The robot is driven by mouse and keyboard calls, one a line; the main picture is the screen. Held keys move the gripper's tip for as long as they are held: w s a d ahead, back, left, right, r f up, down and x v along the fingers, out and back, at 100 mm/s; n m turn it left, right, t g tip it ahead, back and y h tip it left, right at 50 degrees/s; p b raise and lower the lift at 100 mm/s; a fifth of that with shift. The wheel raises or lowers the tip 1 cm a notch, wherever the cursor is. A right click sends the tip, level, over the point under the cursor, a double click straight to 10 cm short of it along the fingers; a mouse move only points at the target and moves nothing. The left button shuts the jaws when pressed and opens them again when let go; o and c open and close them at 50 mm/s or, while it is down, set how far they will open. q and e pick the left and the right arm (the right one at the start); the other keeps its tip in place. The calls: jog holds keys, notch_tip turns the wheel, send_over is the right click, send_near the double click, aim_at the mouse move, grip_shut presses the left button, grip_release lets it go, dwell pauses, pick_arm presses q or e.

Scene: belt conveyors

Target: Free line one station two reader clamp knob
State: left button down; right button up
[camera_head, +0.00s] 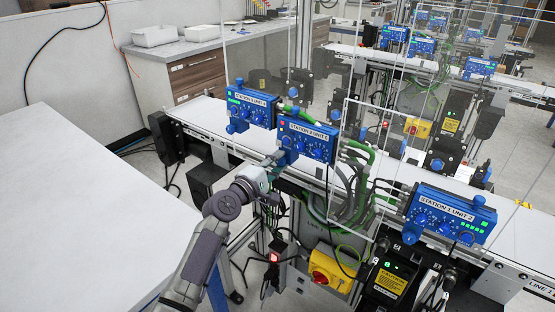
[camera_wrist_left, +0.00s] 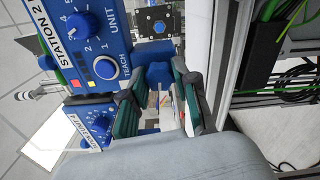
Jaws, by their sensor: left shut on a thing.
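The blue station 2 reader (camera_head: 306,139) is mounted at the near edge of the white conveyor belt, and its dial face fills the upper left of the left wrist view (camera_wrist_left: 72,42). A blue clamp knob (camera_wrist_left: 158,74) shows beside the reader, between my left gripper's fingers. My left gripper (camera_head: 276,161) is below and left of the reader in the head view. In the left wrist view its green-padded fingers (camera_wrist_left: 158,92) are shut on the knob, one on each side. The knob is hidden by the gripper in the head view. My right gripper is not in view.
Another blue reader (camera_head: 251,107) stands close on the left, and the station 1 reader (camera_head: 450,213) stands at the right. A clear guard panel (camera_head: 352,165), grey hoses and green cables are right of my gripper. A yellow switch box (camera_head: 331,268) is below. A white table (camera_head: 75,215) fills the left.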

pick_arm(q)
jog(key=shift+n+p, duration=0.5)
jog(key=shift+n, duration=0.8)
jog(key=c, duration=0.9)
grip_release()
jog(key=shift+o, duration=0.2)
jog(key=v, duration=1.2)
jog(key=shift+f, duration=0.1)
